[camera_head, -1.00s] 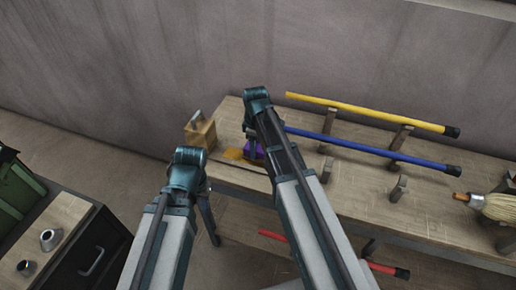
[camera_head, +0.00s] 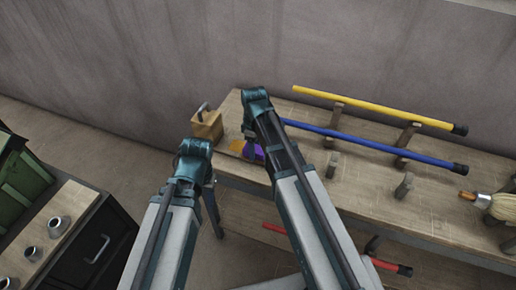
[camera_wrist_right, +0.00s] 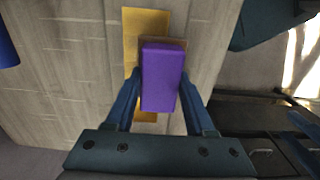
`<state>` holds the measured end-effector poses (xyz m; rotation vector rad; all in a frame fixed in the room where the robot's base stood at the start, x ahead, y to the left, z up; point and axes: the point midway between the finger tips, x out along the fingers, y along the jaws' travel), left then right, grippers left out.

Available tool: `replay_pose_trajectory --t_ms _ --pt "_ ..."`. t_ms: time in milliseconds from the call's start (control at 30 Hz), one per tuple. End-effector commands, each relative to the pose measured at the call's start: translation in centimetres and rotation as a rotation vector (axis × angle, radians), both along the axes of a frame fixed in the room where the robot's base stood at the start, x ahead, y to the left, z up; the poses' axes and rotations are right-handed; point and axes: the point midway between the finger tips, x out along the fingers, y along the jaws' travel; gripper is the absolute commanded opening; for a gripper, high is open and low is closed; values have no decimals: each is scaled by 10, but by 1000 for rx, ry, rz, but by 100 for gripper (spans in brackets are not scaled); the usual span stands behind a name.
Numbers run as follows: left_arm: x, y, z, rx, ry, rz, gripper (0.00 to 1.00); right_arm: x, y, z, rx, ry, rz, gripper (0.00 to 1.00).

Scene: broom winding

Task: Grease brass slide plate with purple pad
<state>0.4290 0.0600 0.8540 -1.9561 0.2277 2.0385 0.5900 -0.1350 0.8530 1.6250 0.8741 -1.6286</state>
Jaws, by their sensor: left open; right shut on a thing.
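My right gripper (camera_wrist_right: 162,97) is shut on the purple pad (camera_wrist_right: 161,75), a block held between its two fingers. The yellow brass slide plate (camera_wrist_right: 146,22) lies flat on the wooden bench, and the pad covers part of it in the right wrist view. I cannot tell whether they touch. In the head view, the pad (camera_head: 258,154) and a bit of the plate (camera_head: 237,146) show beside my right arm, which hides the rest. My left gripper (camera_head: 216,227) is open and empty, hanging low in front of the bench's left end.
A wooden block with a metal loop (camera_head: 207,125) stands at the bench's left corner. Yellow (camera_head: 370,107) and blue (camera_head: 380,148) poles rest on wooden pegs to the right. A broom head (camera_head: 500,206) lies further right. A dark cabinet (camera_head: 105,250) stands at left.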

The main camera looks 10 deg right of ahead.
Motion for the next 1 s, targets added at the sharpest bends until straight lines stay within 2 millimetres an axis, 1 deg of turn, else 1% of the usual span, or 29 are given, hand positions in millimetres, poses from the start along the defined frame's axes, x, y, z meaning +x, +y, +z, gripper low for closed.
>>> replay_pose_trajectory --t_ms 33,133,367,567,833,1000 --pt "0 0 0 0 0 0 43 5 6 0 4 -1 4 10" --pt "0 0 1 0 0 0 43 9 11 1 3 -2 3 10" --pt "0 0 1 0 0 0 43 11 12 1 2 -4 0 10" --pt "0 0 2 0 0 0 43 20 7 2 1 -4 0 10" --pt "0 0 3 0 0 0 43 39 -7 3 1 -4 -1 10" --pt "0 0 3 0 0 0 43 44 -11 3 0 -4 0 10"
